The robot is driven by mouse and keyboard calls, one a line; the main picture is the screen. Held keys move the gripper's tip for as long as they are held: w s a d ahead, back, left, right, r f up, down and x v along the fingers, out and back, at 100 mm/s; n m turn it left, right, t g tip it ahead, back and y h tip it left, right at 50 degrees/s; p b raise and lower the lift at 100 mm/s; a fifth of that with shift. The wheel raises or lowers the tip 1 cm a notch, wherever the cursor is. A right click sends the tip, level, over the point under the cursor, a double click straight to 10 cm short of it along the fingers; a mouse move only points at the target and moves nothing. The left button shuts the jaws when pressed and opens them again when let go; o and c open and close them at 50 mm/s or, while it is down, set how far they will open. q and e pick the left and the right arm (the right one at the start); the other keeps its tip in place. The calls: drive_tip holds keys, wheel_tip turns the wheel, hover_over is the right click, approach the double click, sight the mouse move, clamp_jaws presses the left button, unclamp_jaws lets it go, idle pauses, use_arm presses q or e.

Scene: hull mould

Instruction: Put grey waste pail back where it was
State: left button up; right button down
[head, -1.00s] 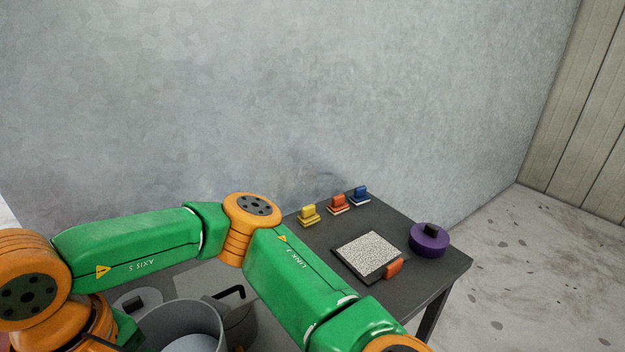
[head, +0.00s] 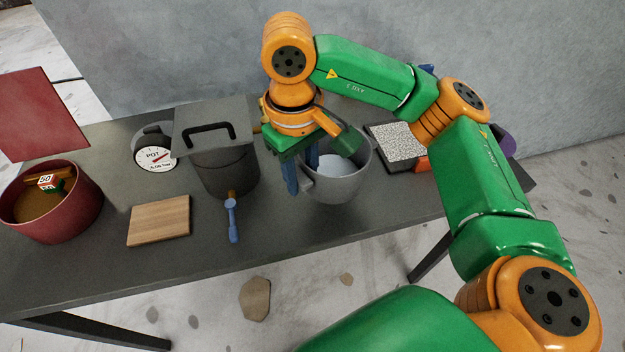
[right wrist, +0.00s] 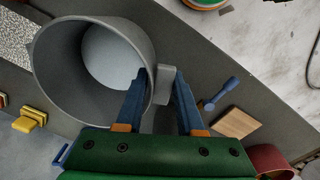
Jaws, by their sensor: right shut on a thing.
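The grey waste pail (head: 350,190) is at the right part of the dark table in the head view, upright, with a pale round patch inside. My right gripper (head: 302,178) is shut on the pail's side handle, with its blue fingers pointing down at the pail's left side. In the right wrist view the pail (right wrist: 52,85) fills the left, and its handle block lies between the fingers (right wrist: 160,92). I cannot tell whether the pail's base touches the table. My left gripper is out of view.
A dark pot (head: 225,175) under a square lid (head: 212,126) stands left of the pail. A gauge (head: 155,156), wooden board (head: 160,221), blue-handled tool (head: 232,220) and red tub (head: 50,218) are further left. A speckled pad (head: 398,141) lies close right of the pail.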

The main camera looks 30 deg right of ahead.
sight(333, 164)
drive_tip(key=f, duration=0.1)
drive_tip(key=w+d+f+p, duration=0.1)
drive_tip(key=f, duration=0.3)
drive_tip(key=shift+w+d+f, duration=0.15)
drive_tip(key=shift+d, duration=0.25)
drive_tip(key=shift+f, duration=0.35)
drive_tip(key=shift+f, duration=0.1)
drive_tip(key=shift+f, duration=0.15)
drive_tip(key=c, duration=0.5)
unclamp_jaws()
drive_tip(key=shift+c, duration=0.2)
drive_tip(key=shift+r, duration=0.2)
